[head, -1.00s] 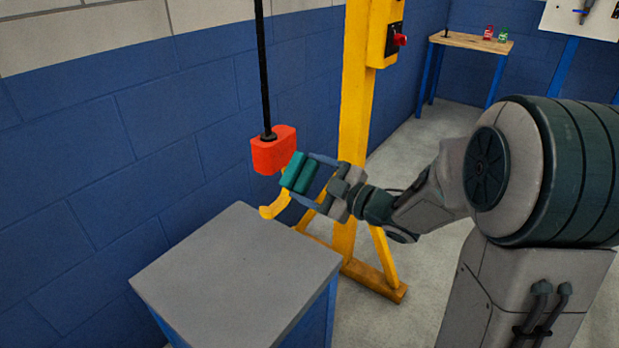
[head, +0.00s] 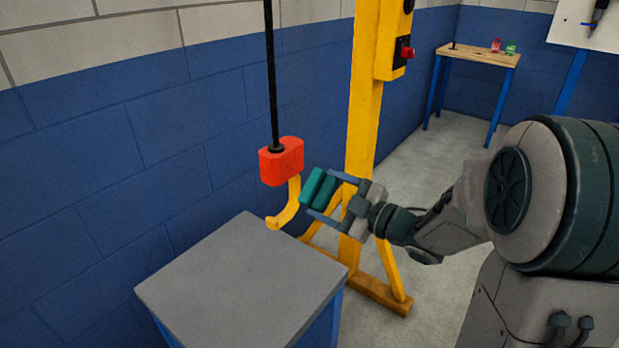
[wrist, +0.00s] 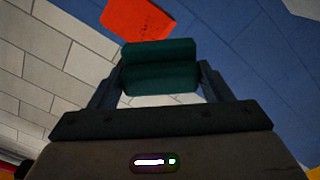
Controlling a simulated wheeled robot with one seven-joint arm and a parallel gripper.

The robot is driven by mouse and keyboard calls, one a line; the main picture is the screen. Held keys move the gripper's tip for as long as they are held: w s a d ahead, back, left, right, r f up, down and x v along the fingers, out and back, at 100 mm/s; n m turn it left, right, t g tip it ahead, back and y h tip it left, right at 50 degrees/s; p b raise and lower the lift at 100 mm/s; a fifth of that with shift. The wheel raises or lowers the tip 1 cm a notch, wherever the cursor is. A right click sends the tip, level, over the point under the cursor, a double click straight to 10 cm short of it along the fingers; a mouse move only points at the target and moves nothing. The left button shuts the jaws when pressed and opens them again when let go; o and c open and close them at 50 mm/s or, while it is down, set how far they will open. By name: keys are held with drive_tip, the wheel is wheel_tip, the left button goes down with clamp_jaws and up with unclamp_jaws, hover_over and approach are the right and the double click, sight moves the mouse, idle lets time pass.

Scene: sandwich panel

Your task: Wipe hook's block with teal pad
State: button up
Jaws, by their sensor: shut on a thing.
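The hook's block (head: 281,161) is red and hangs on a black line, with the yellow hook (head: 287,207) below it. My gripper (head: 320,190) is shut on the teal pad (head: 313,184) and holds it to the right of the block, slightly lower. In the head view a gap shows between pad and block. In the wrist view the pad (wrist: 160,67) spans between the fingers, and part of the red block (wrist: 138,18) shows beyond it at the top. The block's far faces are hidden.
A grey-topped blue cabinet (head: 243,285) stands below the hook. A yellow column (head: 360,130) with a red button (head: 406,53) stands behind my gripper. A wooden table (head: 478,55) with small red and green items is at the back right. A blue and white wall is on the left.

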drive_tip(key=b+x, duration=0.1)
drive_tip(key=x, duration=0.6)
drive_tip(key=shift+w, duration=0.15)
drive_tip(key=shift+b+x, duration=0.45)
drive_tip(key=shift+x, duration=0.6)
idle(0.7)
drive_tip(key=shift+d, duration=0.1)
drive_tip(key=shift+w+d+p, duration=0.3)
drive_tip(key=shift+w+d, duration=0.8)
drive_tip(key=shift+w, duration=0.25)
drive_tip(key=shift+w+d, duration=0.15)
drive_tip(key=shift+s+a+b, duration=0.75)
drive_tip(key=shift+s+a, duration=0.65)
drive_tip(key=shift+a, duration=0.05)
drive_tip(key=shift+s+a+r, duration=0.1)
drive_tip(key=shift+s+a, duration=0.1)
drive_tip(key=shift+c, duration=0.3)
drive_tip(key=shift+d, duration=0.15)
